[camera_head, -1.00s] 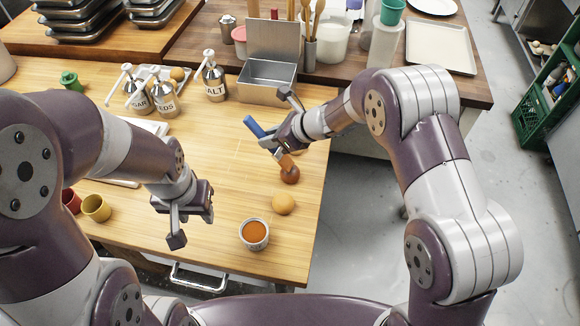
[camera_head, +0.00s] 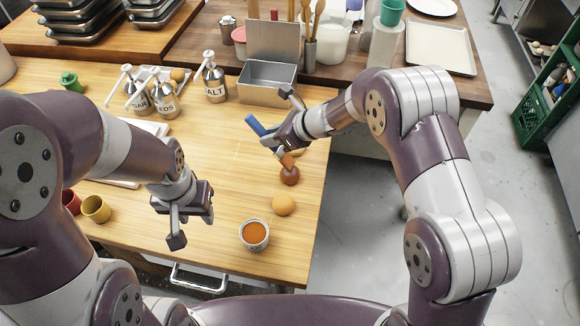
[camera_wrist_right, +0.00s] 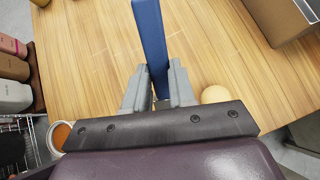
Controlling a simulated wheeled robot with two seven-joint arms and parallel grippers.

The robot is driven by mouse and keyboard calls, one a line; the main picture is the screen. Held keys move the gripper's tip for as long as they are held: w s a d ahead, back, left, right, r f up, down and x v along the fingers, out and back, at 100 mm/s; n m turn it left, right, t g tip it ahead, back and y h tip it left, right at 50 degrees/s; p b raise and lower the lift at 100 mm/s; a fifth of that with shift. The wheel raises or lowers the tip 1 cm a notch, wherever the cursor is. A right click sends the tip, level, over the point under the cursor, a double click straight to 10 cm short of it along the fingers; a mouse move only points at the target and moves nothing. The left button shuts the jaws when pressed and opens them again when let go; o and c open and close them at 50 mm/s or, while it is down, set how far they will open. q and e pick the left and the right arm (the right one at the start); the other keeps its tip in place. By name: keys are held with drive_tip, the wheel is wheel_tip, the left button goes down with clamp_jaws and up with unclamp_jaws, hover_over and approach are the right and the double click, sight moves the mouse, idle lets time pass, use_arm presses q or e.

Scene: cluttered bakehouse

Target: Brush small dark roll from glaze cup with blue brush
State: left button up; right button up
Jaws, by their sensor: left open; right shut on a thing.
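My right gripper (camera_head: 277,142) is shut on the blue brush (camera_head: 255,125) over the table. The brush is tilted, with its blue handle up and left and its orange-brown bristle end low and right. The bristle end meets the top of the small dark roll (camera_head: 289,177) in the head view; I cannot tell whether they touch. In the right wrist view the blue handle (camera_wrist_right: 149,35) rises between the fingers. The glaze cup (camera_head: 254,235), holding orange-brown glaze, stands near the table's front edge. It shows partly in the wrist view (camera_wrist_right: 60,134). My left gripper (camera_head: 192,226) is open and empty, left of the cup.
A paler roll (camera_head: 283,205) lies between dark roll and cup. Another roll (camera_head: 298,153) is partly hidden behind my right gripper. A metal tin (camera_head: 266,94) and labelled shakers (camera_head: 214,84) stand farther back. Yellow (camera_head: 96,209) and red cups stand left. The table's middle is clear.

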drive_tip(key=shift+s+a+f+b, duration=0.1)
drive_tip(key=shift+s+b, duration=0.1)
drive_tip(key=shift+b, duration=0.1)
drive_tip(key=shift+w, duration=0.3)
drive_tip(key=shift+s+f, duration=0.1)
drive_tip(key=shift+s, duration=0.25)
drive_tip(key=shift+w, duration=0.25)
idle(0.7)
